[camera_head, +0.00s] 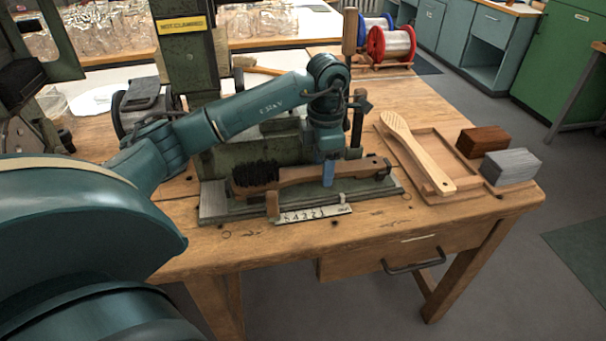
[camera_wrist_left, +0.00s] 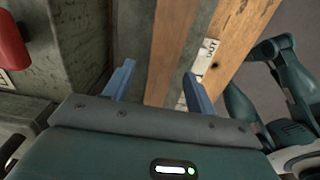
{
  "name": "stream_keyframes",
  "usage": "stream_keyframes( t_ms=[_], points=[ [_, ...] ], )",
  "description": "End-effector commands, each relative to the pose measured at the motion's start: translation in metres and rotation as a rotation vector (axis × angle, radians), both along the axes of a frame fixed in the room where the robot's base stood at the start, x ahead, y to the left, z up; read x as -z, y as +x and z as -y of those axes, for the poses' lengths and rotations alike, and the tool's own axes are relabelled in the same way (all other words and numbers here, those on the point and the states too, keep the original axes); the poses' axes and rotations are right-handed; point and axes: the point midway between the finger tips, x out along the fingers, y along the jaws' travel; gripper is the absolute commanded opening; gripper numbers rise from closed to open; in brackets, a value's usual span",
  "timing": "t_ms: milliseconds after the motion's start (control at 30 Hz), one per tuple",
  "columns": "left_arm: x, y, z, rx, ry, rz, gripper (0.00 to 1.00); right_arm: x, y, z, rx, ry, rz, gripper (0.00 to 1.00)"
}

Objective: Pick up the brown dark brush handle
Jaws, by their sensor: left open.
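The dark brown brush handle (camera_head: 300,176) lies level across the green-grey fixture on the bench, with black bristles (camera_head: 256,175) at its left end. My left gripper (camera_head: 328,173) points down at the handle's middle, its blue fingers hiding a short part of it. In the left wrist view the two fingers (camera_wrist_left: 160,88) are apart, with a strip of brown wood (camera_wrist_left: 178,45) between them that appears to be the handle. I cannot tell whether the fingers touch it. My right gripper is not seen.
A pale wooden paddle-shaped handle (camera_head: 415,152) leans on a shallow wooden tray (camera_head: 428,134) at right. A brown block (camera_head: 482,141) and a grey block (camera_head: 510,166) sit beside it. A numbered plate (camera_head: 313,213) fronts the fixture. Red and blue spools (camera_head: 391,45) stand behind.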

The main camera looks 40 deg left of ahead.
Motion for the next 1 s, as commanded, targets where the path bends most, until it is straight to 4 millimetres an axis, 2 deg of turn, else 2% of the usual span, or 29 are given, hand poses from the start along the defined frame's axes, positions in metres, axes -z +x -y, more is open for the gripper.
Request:
stream_keyframes(
  t_ms=[233, 833, 1000],
  points=[
    [0.0014, 0.0001, 0.0001, 0.0, -0.001, 0.001, 0.56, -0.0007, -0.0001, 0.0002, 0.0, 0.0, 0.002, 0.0],
    [0.0009, 0.0001, 0.0001, 0.0, -0.001, 0.001, 0.06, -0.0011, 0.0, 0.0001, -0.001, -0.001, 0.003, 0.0],
    [0.0007, 0.0002, 0.0001, 0.0, -0.001, 0.001, 0.06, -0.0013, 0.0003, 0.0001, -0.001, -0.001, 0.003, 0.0]
  ],
)
